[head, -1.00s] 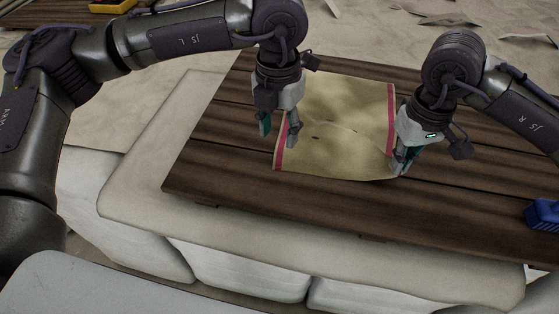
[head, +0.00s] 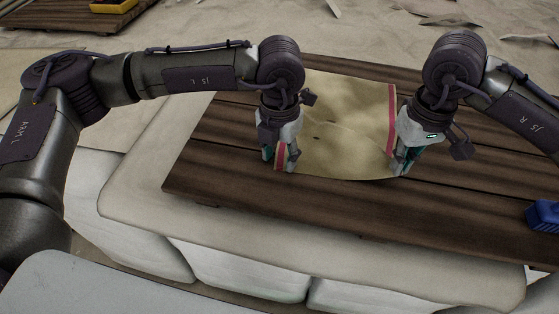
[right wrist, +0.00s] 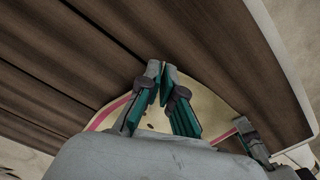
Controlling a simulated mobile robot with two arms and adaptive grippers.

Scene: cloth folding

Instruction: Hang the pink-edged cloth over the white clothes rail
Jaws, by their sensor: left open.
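The tan cloth (head: 345,125) with pink edges lies on the dark wooden table. Its right pink edge (head: 391,105) shows clearly. My left gripper (head: 280,163) is open at the near left corner, with the left pink edge between its fingers. My right gripper (head: 402,167) is at the near right corner. In the right wrist view its fingertips (right wrist: 162,75) come together at the edge of the cloth (right wrist: 210,108), and it looks shut on it. My left gripper also shows in the right wrist view (right wrist: 250,140). The white clothes rail is not in view.
The slatted wooden table (head: 235,180) rests on a pale padded base (head: 130,200). A blue object (head: 543,216) is at the table's right side. A yellow object (head: 113,6) sits on another wooden surface at the far left. The table's near part is clear.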

